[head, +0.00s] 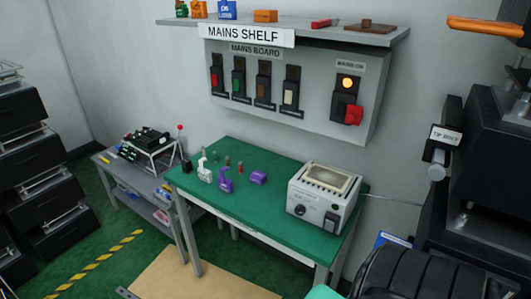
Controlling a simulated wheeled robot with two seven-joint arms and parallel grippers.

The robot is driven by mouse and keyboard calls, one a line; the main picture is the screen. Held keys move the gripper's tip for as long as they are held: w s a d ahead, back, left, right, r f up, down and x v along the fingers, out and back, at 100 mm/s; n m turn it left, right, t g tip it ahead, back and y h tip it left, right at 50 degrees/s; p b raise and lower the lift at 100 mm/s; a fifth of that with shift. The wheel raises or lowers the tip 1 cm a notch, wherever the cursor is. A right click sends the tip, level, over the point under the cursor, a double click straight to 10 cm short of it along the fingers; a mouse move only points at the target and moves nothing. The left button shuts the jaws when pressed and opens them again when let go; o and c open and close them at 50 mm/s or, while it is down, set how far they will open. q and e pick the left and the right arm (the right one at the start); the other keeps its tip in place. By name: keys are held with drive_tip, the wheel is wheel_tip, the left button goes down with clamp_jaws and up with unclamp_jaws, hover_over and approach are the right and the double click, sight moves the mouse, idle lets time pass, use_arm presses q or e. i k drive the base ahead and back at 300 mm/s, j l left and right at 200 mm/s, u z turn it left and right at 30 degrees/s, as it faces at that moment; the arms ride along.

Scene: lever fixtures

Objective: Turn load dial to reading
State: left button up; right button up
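A light grey box-shaped unit (323,196) stands on the right end of the green-topped table (262,212). It has a framed, cream-coloured window on top. Its front carries a round black dial (301,211) on the left and a dark switch or lever (331,221) on the right. A small label sits on the front, too small to read. I cannot make out the dial's pointer or any reading. Neither of my grippers can be made out in the head view.
A mains board (270,85) with several levers and a lit amber lamp (347,82) hangs behind the table. Small purple parts (225,180) and bottles stand left of the unit. Dark machinery (490,180) crowds the right. Black drawers (30,155) stand at left.

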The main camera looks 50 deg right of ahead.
sight(300, 210)
drive_tip(key=i+j+z, duration=0.1)
drive_tip(key=i, duration=1.55)
drive_tip(key=i+z, duration=0.1)
drive_tip(key=z, duration=0.7)
drive_tip(key=i+j+z, duration=0.1)
drive_tip(key=z, duration=0.3)
drive_tip(key=j+z, duration=0.1)
drive_tip(key=z, duration=0.3)
drive_tip(key=i, duration=0.05)
